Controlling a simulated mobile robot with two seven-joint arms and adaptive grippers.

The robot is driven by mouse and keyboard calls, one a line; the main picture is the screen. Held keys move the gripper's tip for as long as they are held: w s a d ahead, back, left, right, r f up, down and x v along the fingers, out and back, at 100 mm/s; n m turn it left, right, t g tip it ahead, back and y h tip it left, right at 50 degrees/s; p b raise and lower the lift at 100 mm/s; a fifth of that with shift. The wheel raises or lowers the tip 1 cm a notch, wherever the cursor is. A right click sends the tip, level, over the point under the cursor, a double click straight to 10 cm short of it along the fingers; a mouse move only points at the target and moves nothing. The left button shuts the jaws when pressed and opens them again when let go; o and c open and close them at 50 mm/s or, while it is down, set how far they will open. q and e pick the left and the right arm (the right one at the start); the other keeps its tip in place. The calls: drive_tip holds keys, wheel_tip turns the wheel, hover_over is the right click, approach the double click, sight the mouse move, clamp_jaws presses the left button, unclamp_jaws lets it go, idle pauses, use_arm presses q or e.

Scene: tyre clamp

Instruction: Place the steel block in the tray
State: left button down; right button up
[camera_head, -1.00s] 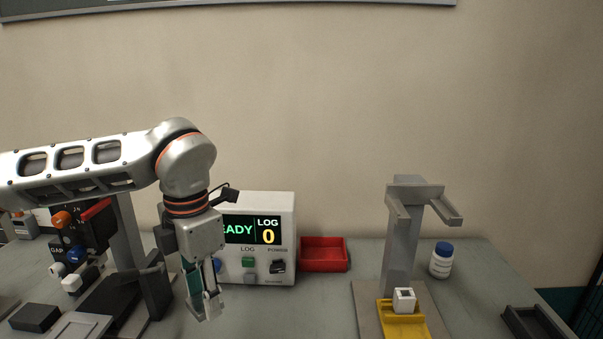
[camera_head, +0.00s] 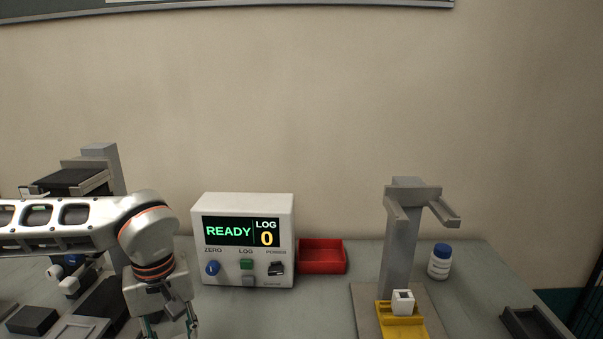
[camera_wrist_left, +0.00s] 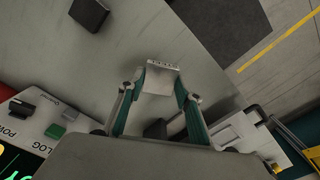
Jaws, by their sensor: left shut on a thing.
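My left gripper (camera_wrist_left: 158,88) is shut on the steel block (camera_wrist_left: 160,76), a pale grey metal piece between its fingertips in the wrist view. In the head view my left gripper (camera_head: 170,331) is at the bottom edge, left of the READY meter. Its fingertips are cut off there and the block is out of sight. A red tray (camera_head: 322,268) stands at the back, right of the meter. A dark tray (camera_head: 532,324) is at the far right front. I cannot tell which tray is meant. My right gripper is not in view.
The white meter (camera_head: 215,271) reads READY and LOG 0. A grey stand (camera_head: 399,255) has a yellow base with a white block (camera_head: 403,302). A white bottle (camera_head: 440,264) is beside it. Dark equipment crowds the left. The table front between meter and stand is clear.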

use_arm(q)
drive_tip(key=m, duration=0.2)
drive_tip(key=a+f+m, duration=0.1)
drive_tip(key=m, duration=0.1)
drive_tip(key=s+f+m, duration=0.1)
drive_tip(key=shift+a+f+m, duration=0.15)
drive_tip(key=shift+f+m, duration=0.1)
drive_tip(key=shift+m, duration=0.15)
drive_tip(key=shift+s, duration=0.15)
